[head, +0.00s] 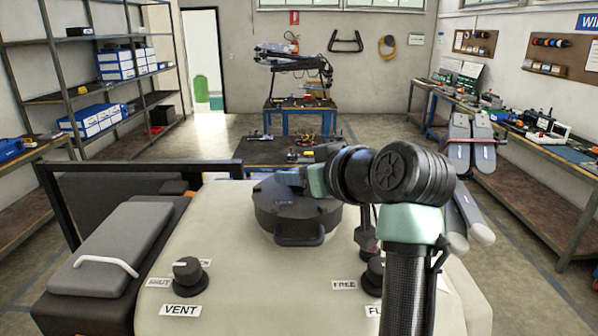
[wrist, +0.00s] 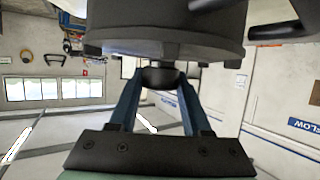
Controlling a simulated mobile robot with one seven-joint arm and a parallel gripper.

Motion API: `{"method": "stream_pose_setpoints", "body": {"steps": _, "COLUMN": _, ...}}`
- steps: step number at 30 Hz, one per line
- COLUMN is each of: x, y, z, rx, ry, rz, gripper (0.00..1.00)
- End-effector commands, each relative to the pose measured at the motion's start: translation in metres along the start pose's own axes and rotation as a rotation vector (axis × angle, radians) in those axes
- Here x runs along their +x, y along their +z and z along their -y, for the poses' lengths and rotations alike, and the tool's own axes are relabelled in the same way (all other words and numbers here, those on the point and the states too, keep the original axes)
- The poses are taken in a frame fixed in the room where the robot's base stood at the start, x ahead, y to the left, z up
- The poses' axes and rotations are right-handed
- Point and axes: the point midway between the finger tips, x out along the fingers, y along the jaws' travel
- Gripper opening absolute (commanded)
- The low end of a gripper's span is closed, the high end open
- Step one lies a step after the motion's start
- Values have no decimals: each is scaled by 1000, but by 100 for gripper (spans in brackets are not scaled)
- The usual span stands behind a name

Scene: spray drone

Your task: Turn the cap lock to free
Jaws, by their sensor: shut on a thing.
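The round black cap (head: 297,212) sits on the cream tank, with a loop handle on its near side. In the wrist view the cap (wrist: 165,32) fills the top. A FREE label (head: 344,285) lies beside the right dial.
The VENT dial (head: 188,271) stands left on the tank (head: 240,305). The right dial (head: 373,278) is partly behind my arm. A grey lidded box (head: 112,248) and a black frame bar (head: 140,165) lie left. Benches and shelves stand further off.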

Motion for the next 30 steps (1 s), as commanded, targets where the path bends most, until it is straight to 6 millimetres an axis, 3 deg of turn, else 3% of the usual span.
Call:
{"method": "stream_pose_setpoints", "body": {"steps": 21, "x": 0, "y": 1, "z": 0, "rx": -30, "ry": -66, "rz": 4, "gripper": 0}}
{"method": "stream_pose_setpoints", "body": {"steps": 22, "x": 0, "y": 1, "z": 0, "rx": -30, "ry": -66, "rz": 5, "gripper": 54}}
{"method": "stream_pose_setpoints", "body": {"steps": 26, "x": 0, "y": 1, "z": 0, "rx": -29, "ry": -66, "rz": 4, "gripper": 77}}
{"method": "stream_pose_setpoints", "body": {"steps": 30, "x": 0, "y": 1, "z": 0, "rx": -29, "ry": -66, "rz": 3, "gripper": 78}}
